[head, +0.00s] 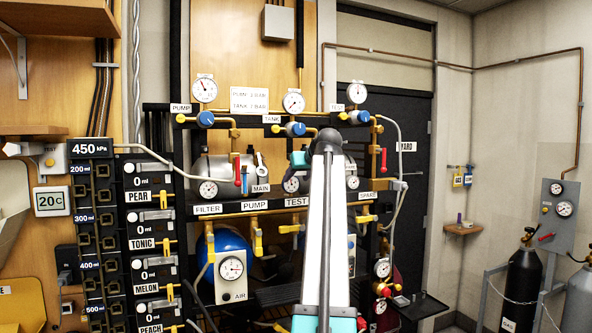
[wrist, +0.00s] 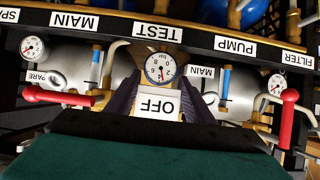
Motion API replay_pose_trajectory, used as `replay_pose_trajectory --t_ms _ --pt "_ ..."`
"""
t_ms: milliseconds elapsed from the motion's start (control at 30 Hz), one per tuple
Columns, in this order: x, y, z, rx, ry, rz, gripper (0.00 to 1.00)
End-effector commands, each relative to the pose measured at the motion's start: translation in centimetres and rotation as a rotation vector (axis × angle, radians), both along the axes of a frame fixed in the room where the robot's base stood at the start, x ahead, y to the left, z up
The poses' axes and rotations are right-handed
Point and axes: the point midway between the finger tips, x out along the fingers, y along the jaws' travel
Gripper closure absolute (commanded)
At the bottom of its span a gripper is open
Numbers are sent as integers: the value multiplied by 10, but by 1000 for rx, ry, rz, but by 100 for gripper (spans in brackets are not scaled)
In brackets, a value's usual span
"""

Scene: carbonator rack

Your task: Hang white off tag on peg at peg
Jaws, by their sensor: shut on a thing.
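The white tag (wrist: 158,104) reads OFF, upside down in the wrist view. My gripper (wrist: 160,96) is shut on it, with a dark finger at each side. The tag is in front of a round gauge (wrist: 160,67) under the TEST label (wrist: 158,31); I cannot tell the gap between them. In the head view my arm covers the gripper and the tag. I cannot make out which peg is meant; no bare peg shows clearly near the tag.
Red-handled valves (wrist: 55,96) (wrist: 288,110) stand on both sides of the tag, with silver tanks behind. The labelled rail (head: 270,207) crosses the rack. Small tags (head: 457,180) hang on the right wall above a wooden shelf (head: 462,229). Gas cylinders (head: 523,285) stand at the right.

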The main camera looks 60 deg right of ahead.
Motion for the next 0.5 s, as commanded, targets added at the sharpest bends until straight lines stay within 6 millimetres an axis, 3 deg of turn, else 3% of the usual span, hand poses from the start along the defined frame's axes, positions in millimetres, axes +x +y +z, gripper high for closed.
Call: replay_pose_trajectory --t_ms 500 --pt "-7 5 0 -1 -1 0 73"
